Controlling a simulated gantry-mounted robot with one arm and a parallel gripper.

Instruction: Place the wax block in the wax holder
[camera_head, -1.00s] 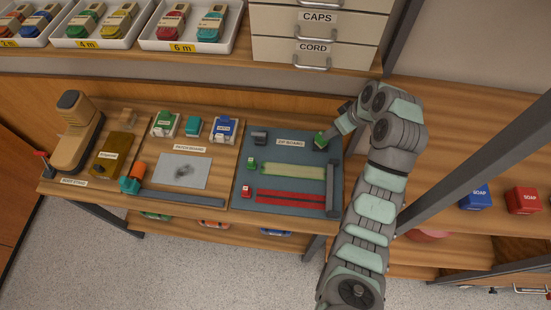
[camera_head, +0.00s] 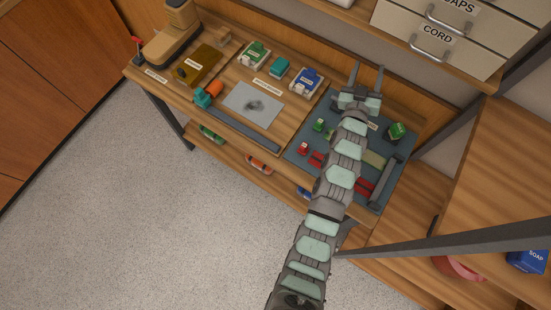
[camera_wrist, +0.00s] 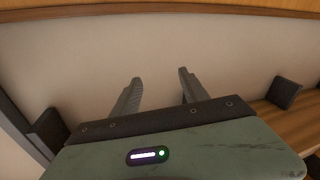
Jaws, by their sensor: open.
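A green block (camera_head: 397,130), perhaps the wax block, is at the far right corner of the blue-grey zip board (camera_head: 300,150). Dark parts show around its lower edge, but I cannot tell whether they are the wax holder. My gripper (camera_head: 367,69) is open and empty at the bench's back edge, left of and beyond the green block. In the wrist view its two fingers (camera_wrist: 160,76) stand apart before a plain wall, with nothing between them. My arm hides part of the zip board.
A patch board with a grey sheet (camera_head: 253,104), a green tray item (camera_head: 254,54) and a blue one (camera_head: 305,82) lies left. Drawers (camera_head: 440,35) hang above right. A dark post (camera_head: 450,243) crosses the right.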

